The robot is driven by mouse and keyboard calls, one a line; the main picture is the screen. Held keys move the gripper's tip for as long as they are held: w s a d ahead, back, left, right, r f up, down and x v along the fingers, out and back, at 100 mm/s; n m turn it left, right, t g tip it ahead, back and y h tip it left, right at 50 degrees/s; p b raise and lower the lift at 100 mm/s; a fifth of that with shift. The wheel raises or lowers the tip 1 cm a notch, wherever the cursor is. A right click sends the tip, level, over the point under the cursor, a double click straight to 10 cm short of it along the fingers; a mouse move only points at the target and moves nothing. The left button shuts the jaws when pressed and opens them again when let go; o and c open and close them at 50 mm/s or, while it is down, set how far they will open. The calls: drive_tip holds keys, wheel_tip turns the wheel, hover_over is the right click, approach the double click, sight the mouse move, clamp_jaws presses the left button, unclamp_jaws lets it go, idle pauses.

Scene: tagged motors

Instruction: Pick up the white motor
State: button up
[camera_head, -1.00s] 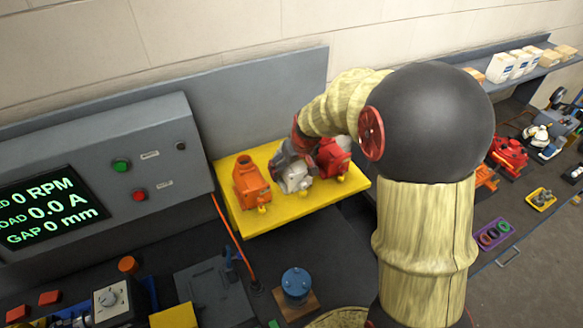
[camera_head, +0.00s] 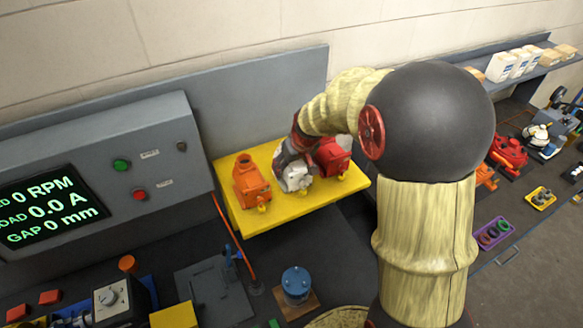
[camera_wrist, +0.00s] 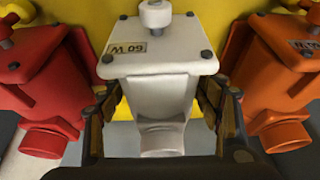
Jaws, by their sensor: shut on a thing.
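The white motor (camera_head: 296,178) stands on the yellow platform (camera_head: 240,220) between an orange motor (camera_head: 250,182) and a red motor (camera_head: 333,157). In the wrist view the white motor (camera_wrist: 160,70) fills the middle, with a tag that seems to read W 09. My gripper (camera_wrist: 160,115) has one finger on each side of it and is shut on its body. In the head view my gripper (camera_head: 287,160) comes down on the motor from behind and hides part of it. I cannot tell whether the motor is touching the platform.
The red motor (camera_wrist: 40,75) and the orange motor (camera_wrist: 280,75) stand close on both sides of my fingers in the wrist view. A grey control panel (camera_head: 100,160) is to the left. A blue cylinder (camera_head: 296,283) stands in front on the bench.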

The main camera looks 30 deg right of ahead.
drive_tip(key=c, duration=0.9)
drive_tip(key=shift+w+r, duration=0.15)
drive_tip(key=shift+r, duration=0.05)
drive_tip(key=shift+r, duration=0.1)
